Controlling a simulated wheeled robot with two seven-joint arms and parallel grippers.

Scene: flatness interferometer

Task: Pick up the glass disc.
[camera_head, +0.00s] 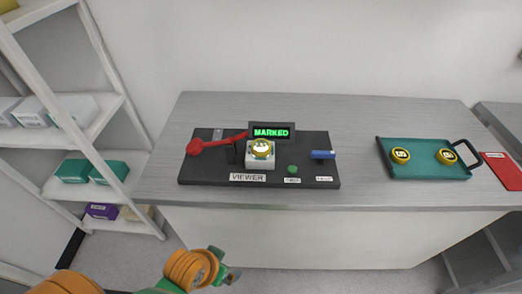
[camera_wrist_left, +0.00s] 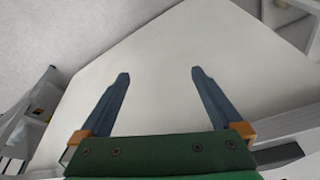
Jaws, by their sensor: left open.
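A round disc with a yellow rim and a pale face (camera_head: 261,148) sits on the white block (camera_head: 259,163) of the viewer, on a dark base plate (camera_head: 210,174). Two more yellow-rimmed discs, a left one (camera_head: 400,155) and a right one (camera_head: 446,156), lie apart on a teal tray (camera_head: 422,168). I cannot tell from the picture which is glass. My left gripper (camera_head: 229,276) is low in front of the bench, well away from the discs. In the left wrist view its two fingers (camera_wrist_left: 160,74) are apart with nothing between them. My right gripper is not in view.
The viewer has a lit sign reading MARKED (camera_head: 271,132), a red lever (camera_head: 215,144), a green button (camera_head: 292,169) and a blue part (camera_head: 323,154). The grey bench (camera_head: 358,130) is clear between base plate and tray. A shelf rack (camera_head: 75,130) stands at left.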

